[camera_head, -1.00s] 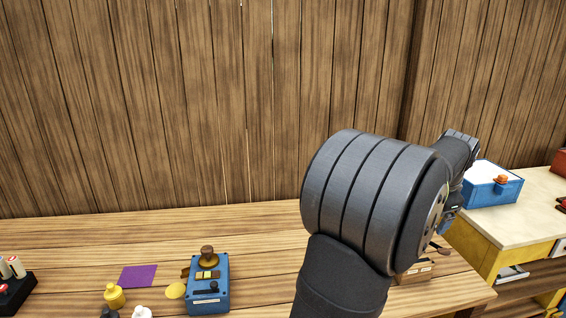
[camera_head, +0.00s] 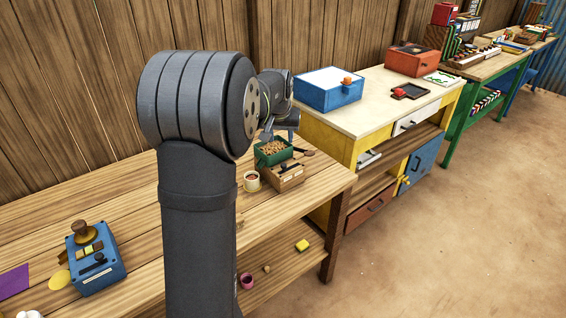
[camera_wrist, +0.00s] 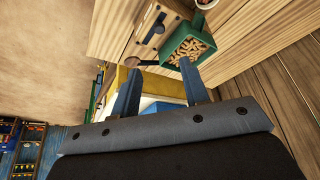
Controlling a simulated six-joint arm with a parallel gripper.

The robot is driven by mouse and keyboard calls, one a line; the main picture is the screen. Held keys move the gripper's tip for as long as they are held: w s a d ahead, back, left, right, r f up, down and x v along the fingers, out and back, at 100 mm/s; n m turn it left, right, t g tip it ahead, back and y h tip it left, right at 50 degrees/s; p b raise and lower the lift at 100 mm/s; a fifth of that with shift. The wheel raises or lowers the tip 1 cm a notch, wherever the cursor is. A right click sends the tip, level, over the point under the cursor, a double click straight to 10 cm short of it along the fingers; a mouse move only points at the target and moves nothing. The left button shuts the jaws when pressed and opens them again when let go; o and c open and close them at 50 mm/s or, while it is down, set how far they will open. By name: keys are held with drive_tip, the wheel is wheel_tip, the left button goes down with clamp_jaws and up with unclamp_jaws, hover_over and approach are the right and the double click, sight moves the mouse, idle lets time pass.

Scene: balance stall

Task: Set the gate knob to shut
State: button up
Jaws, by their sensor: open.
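My gripper (camera_wrist: 158,78) is open, with its two blue-grey fingers apart and nothing between them. In the head view it is partly hidden by my arm, near the green bin (camera_head: 272,153) of brown pieces. Beside that bin is a small wooden box (camera_head: 287,180) with dark fittings. In the wrist view, the wooden box (camera_wrist: 152,34) shows a dark knob-like part and a dark slot beyond my fingertips. A blue box (camera_head: 97,266) with a round brown knob (camera_head: 82,230) stands on the bench at left. I cannot tell which part is the gate knob, or its setting.
A small cup (camera_head: 251,182) stands beside the wooden box. A dark-handled scoop (camera_head: 303,152) lies near it. A yellow cabinet (camera_head: 345,140) with a blue box (camera_head: 328,92) stands beyond the bench end. Open floor lies at right.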

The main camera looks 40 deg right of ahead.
sight(283, 165)
drive_tip(key=x, duration=1.6)
clamp_jaws()
